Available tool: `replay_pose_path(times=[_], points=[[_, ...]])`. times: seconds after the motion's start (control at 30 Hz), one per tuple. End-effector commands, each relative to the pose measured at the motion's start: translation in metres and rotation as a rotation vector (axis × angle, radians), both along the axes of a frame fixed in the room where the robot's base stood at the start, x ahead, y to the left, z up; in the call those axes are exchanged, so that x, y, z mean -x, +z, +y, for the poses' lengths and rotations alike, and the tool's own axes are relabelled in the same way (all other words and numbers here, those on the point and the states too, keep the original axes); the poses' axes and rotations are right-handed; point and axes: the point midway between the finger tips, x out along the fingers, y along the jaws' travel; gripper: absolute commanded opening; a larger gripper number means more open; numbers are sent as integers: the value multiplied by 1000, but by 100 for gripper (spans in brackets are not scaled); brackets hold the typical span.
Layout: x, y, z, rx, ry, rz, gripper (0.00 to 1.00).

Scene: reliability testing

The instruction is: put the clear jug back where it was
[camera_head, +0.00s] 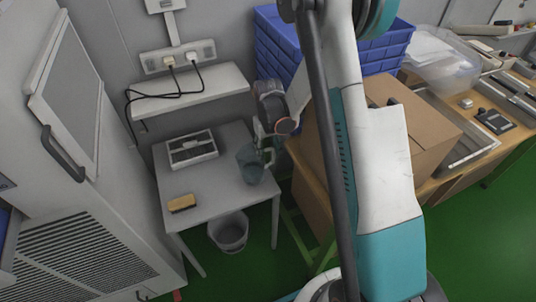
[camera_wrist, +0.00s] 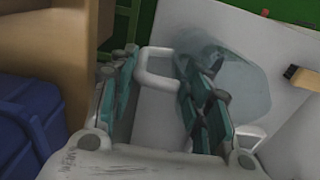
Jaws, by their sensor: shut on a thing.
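The clear jug (camera_head: 250,166) is a see-through, bluish vessel over the right side of the small grey table (camera_head: 215,193). It stands roughly upright; I cannot tell whether its base touches the tabletop. My gripper (camera_head: 266,148) is at the jug's right side, at its handle. In the wrist view the jug (camera_wrist: 236,82) lies beyond the right finger, and its pale handle (camera_wrist: 152,52) passes between the two fingers of my gripper (camera_wrist: 160,88). The gripper is shut on the handle. The fingers hide part of the jug.
A grey tray-like box (camera_head: 192,149) sits at the table's back, and a yellow-brown brush or block (camera_head: 182,203) at its front left. A bin (camera_head: 228,233) stands below. A cardboard box (camera_head: 425,125) and blue crates (camera_head: 275,48) crowd the right. The table's middle is clear.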

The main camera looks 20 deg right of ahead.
Motion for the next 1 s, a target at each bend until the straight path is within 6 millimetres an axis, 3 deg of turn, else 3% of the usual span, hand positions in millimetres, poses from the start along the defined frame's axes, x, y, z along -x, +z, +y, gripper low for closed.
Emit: replay_pose_path(times=[0.13,0.5,0.53,0.6,1.0], points=[[0,-20,0,0,0,0,0],[0,-23,0,0,0,0,0],[0,-22,0,0,0,0,49],[0,-22,0,0,0,0,64],[0,-19,0,0,0,0,64]])
